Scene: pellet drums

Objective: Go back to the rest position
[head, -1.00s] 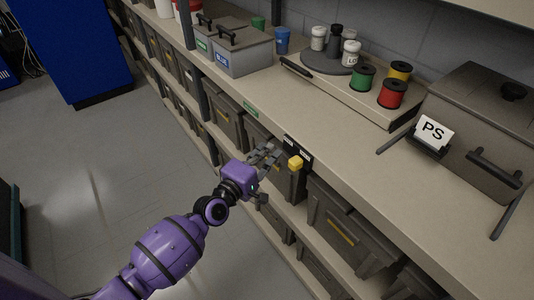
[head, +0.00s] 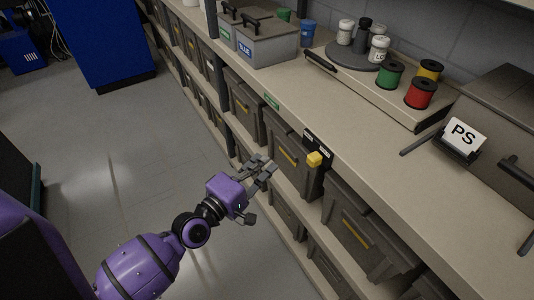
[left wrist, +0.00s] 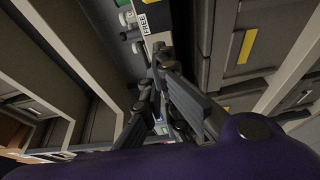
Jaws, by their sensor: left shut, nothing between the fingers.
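My left gripper (head: 262,170) is in the middle of the head view, in front of the shelf unit and below the counter's edge. It is shut and empty, and its purple arm comes in from the lower left. The gripper fingers also show in the left wrist view (left wrist: 158,85), close together with nothing between them. A yellow knob (head: 314,159) on a black plate sits at the counter's front edge, to the right of the gripper and apart from it. My right gripper is not in view.
Dark bins (head: 292,155) fill the shelves below. The floor (head: 110,170) at left is clear.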

